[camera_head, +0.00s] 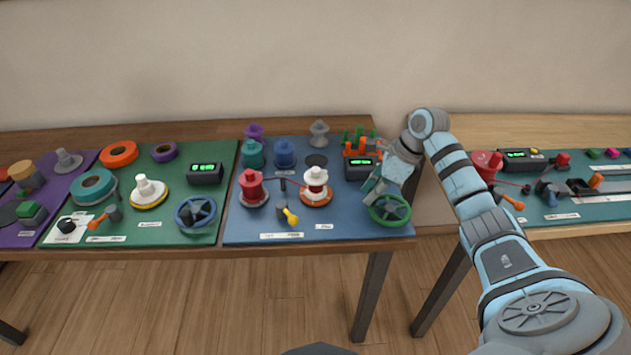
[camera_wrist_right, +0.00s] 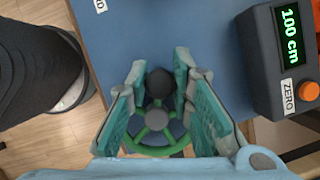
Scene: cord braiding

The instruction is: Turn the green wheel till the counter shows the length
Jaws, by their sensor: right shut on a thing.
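The green wheel (camera_head: 392,223) is at the front right corner of the blue board. It also shows in the right wrist view (camera_wrist_right: 150,151), with a grey hub and a dark round knob (camera_wrist_right: 160,83). My right gripper (camera_wrist_right: 160,92) is shut on the wheel at this knob, with a teal finger on each side of it. The fingers partly hide the rim. The counter (camera_head: 361,168) stands behind the wheel; in the right wrist view its display (camera_wrist_right: 289,36) reads 100 cm. My left gripper is not in view.
The counter has an orange ZERO button (camera_wrist_right: 308,91). The blue board (camera_head: 345,231) also carries a red spool (camera_head: 251,185), a white spool (camera_head: 316,182) and a yellow-handled lever (camera_head: 291,217). A green board (camera_head: 150,238) with a blue wheel (camera_head: 195,212) lies to the left.

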